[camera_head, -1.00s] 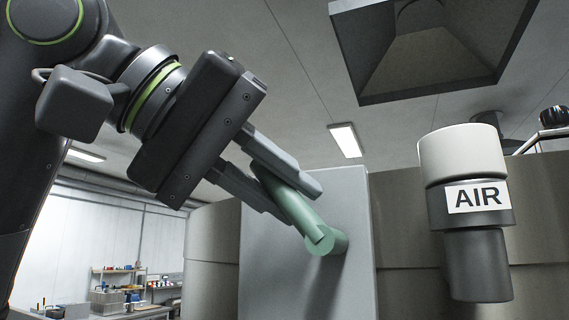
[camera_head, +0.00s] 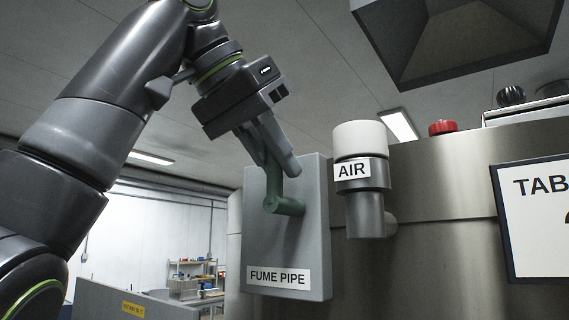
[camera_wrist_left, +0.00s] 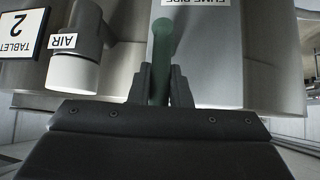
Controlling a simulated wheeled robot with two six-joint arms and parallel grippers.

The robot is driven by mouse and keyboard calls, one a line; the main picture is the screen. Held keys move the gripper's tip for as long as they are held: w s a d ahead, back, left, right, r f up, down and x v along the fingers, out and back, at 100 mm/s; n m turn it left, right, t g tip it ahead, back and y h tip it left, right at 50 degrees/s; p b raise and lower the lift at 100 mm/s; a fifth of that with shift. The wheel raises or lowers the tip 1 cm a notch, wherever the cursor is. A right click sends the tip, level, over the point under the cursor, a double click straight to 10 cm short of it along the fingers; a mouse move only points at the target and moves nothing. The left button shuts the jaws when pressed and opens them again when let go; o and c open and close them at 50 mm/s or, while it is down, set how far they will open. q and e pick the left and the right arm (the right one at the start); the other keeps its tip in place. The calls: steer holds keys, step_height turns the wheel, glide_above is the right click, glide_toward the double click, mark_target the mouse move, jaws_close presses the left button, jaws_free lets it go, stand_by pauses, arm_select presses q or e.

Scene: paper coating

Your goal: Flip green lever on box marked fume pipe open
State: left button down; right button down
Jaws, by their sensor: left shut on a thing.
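The grey box (camera_head: 312,240) with the label "FUME PIPE" (camera_head: 279,278) is at the middle of the head view. Its green lever (camera_head: 273,192) stands up from a round pivot on the box front. My left gripper (camera_head: 279,165) comes down from above and is shut on the lever's upper end. In the left wrist view, the green lever (camera_wrist_left: 162,45) runs between the two fingers of my left gripper (camera_wrist_left: 160,82), and the grey box (camera_wrist_left: 212,55) lies behind it. The fingers hide the lever's tip. My right gripper is not in view.
An "AIR" valve (camera_head: 362,185) with a white cap sticks out just right of the box. A black-framed tablet sign (camera_head: 500,240) is farther right on the metal tank wall (camera_head: 430,240). A dark hood (camera_head: 460,45) hangs above. A shelf with items (camera_head: 190,283) stands behind, lower left.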

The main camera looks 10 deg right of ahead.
arm_select(q)
steer(key=shift+s, duration=0.1)
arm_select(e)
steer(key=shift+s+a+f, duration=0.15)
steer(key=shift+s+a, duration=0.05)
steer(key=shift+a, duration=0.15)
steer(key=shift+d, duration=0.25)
arm_select(q)
steer(key=c, duration=1.3)
jaws_free()
steer(key=shift+d, duration=0.15)
steer(key=shift+c, duration=0.2)
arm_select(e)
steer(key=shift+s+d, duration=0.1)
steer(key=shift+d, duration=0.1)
